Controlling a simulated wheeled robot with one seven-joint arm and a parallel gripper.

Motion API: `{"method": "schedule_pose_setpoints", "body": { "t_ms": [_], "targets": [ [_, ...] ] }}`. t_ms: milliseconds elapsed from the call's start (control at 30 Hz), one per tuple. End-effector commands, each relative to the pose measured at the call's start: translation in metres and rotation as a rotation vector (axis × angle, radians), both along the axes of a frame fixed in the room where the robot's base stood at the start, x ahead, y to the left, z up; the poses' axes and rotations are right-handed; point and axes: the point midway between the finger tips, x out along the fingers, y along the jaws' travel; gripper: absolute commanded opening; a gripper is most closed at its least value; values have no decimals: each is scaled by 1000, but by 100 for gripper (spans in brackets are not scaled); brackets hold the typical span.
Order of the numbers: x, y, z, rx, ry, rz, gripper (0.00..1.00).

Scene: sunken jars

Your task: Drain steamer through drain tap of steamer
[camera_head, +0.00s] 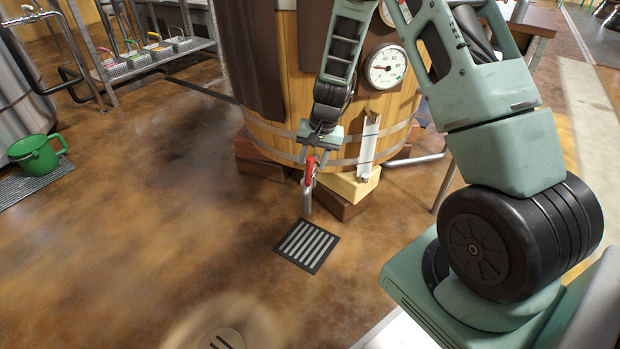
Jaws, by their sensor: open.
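The steamer is a large wooden vat (275,60) with metal hoops and a round dial gauge (384,66), standing on blocks. Its drain tap (308,186) sticks out low on the front, with a red lever handle (310,168) and a grey spout pointing down. My gripper (312,155) is at the tap, just above and around the top of the red handle. The jaws are open. The fingertips are small in view, and I cannot tell whether they touch the handle.
A floor drain grate (307,245) lies just in front of the tap. Brick-coloured and yellow blocks (352,186) support the vat. A green bucket (37,155) stands at far left by a metal tank. A rack with small bins (150,50) is at the back left. The brown floor between is clear.

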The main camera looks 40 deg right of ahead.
Motion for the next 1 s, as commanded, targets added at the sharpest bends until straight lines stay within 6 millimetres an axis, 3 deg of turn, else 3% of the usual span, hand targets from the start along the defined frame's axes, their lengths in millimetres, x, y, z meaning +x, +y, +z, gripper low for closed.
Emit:
{"method": "schedule_pose_setpoints", "body": {
  "t_ms": [33,233,667,800,1000],
  "targets": [
    [1,2,-15,0,2,1,41],
    [5,5,-37,0,0,0,41],
    [6,7,-44,0,0,1,41],
    [6,7,-44,0,0,1,2],
    [6,6,-43,0,0,3,0]
  ]
}}
